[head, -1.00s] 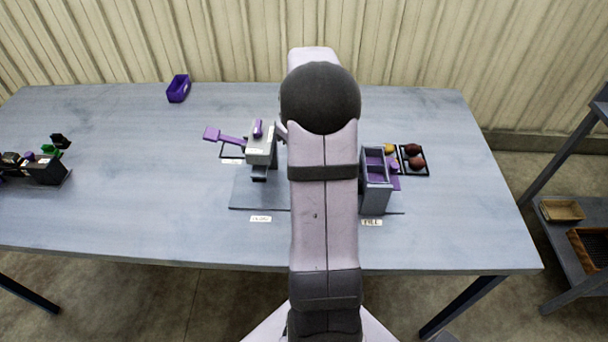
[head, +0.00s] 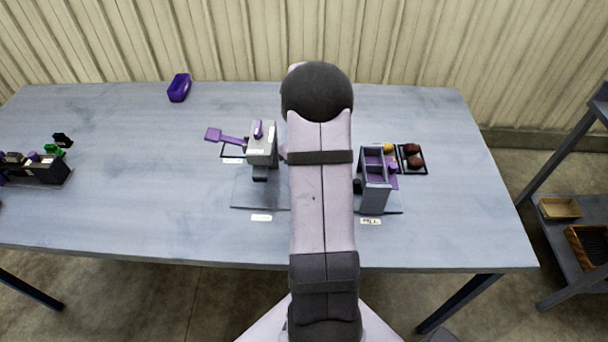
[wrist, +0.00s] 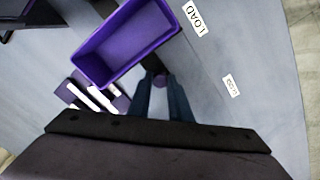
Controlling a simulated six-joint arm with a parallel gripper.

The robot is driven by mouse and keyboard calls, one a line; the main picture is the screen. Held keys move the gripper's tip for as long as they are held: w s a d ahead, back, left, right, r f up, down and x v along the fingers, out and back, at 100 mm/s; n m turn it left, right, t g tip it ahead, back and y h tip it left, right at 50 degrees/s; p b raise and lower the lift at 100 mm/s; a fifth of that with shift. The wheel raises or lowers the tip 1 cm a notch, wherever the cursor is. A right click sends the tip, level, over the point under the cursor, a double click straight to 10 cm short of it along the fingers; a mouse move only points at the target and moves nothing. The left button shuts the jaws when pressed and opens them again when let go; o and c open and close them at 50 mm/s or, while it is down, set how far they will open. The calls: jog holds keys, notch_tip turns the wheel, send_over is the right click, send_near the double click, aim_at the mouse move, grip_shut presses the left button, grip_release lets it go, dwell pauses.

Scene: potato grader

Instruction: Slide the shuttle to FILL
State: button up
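In the head view my arm hides the gripper and the middle of the machine. The FILL label (head: 371,221) lies in front of a grey frame (head: 376,196) with purple compartments, right of my arm. A dark piece (head: 357,186) shows at that frame's left side.
A LOAD label (wrist: 195,18) stands near the bin in the wrist view. A grey unit (head: 262,143) with a purple lever (head: 226,137) stands left of my arm. A black tray (head: 424,171) with potatoes is at right. A purple bin (head: 179,88) stands at the back left.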

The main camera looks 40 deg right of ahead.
grip_shut()
jog(key=s+d, duration=0.8)
jog(key=shift+d, duration=0.2)
jog(key=shift+r, duration=0.1)
jog(key=o, duration=0.8)
grip_release()
jog(key=shift+s, duration=0.15)
jog(key=shift+r+b, duration=0.95)
jog(key=shift+r, duration=2.7)
